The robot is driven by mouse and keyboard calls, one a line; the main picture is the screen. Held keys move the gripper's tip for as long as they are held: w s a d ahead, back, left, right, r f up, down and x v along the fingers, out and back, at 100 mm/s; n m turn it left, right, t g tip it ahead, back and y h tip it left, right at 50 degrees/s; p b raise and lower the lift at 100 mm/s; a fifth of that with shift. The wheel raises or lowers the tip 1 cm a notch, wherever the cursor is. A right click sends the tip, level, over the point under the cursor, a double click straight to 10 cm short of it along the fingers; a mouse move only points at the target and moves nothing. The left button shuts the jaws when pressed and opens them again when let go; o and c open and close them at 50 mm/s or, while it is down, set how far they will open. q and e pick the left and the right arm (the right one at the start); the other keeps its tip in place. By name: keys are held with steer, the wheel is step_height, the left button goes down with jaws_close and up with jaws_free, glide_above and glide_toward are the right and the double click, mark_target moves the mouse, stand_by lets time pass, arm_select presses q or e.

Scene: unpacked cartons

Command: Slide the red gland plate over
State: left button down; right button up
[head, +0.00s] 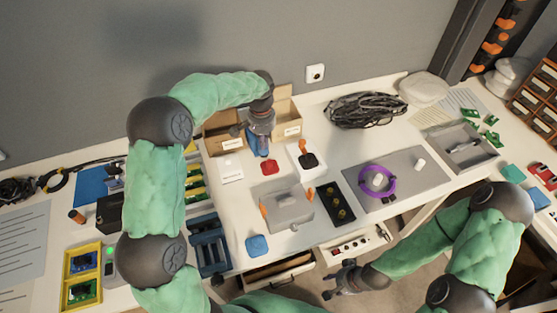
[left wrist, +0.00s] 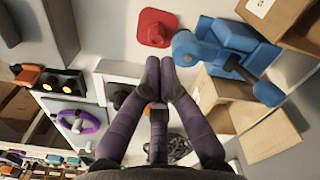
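The red gland plate (head: 269,167) lies flat on the light worktop, in front of the open cartons. It also shows in the left wrist view (left wrist: 155,28), with a raised round part on top. My left gripper (head: 262,150) is above the worktop just behind the plate. In the left wrist view its fingertips (left wrist: 160,64) are close together, pointing toward the plate, with nothing visible held and a gap to the plate. My right gripper (head: 338,281) hangs low in front of the table edge, empty, its fingers spread.
A blue device (left wrist: 228,45) is beside my left fingertips. Open cartons (head: 287,112) stand behind. A grey block (head: 288,208) stands in front.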

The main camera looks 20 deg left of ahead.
mark_target(274, 166)
arm_select(q)
steer(key=w+d+f+n+p, duration=0.1)
steer(key=d+n, duration=0.1)
steer(key=n, duration=1.2)
steer(key=w+d+f+n, duration=0.1)
steer(key=d+n, duration=0.2)
steer(key=n, duration=1.1)
step_height(274, 166, down, 10)
steer(key=b, duration=0.3)
steer(key=shift+w+r, duration=0.15)
steer(key=shift+r, duration=0.1)
steer(key=shift+a, duration=0.15)
steer(key=shift+s+a, duration=0.6)
steer(key=shift+a, duration=0.2)
